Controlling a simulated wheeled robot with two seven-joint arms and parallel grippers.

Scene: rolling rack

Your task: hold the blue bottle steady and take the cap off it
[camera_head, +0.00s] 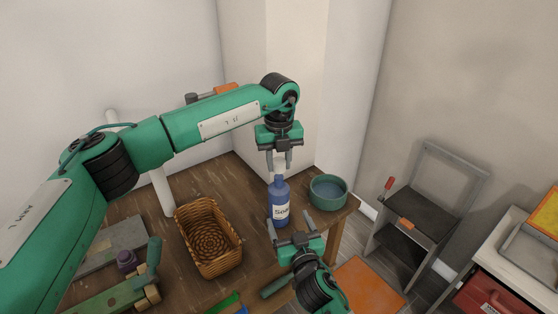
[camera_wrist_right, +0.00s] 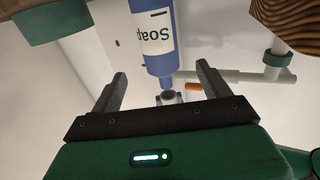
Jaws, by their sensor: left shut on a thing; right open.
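The blue bottle (camera_head: 279,204) stands upright near the table's front right edge, with a white "Soap" label. My left gripper (camera_head: 279,161) points down above it, shut on the pale cap (camera_head: 280,161) at the bottle's top. In the right wrist view the bottle (camera_wrist_right: 155,38) appears upside down, in line with the gap between the two open fingers. I see no contact between these fingers and the bottle.
A teal bowl (camera_head: 328,192) stands close to the right of the bottle. A wicker basket (camera_head: 209,237) sits to its left. Tools and a clamp-like green thing (camera_head: 128,293) lie at the front left. A grey chair-like frame (camera_head: 425,210) stands off the table at right.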

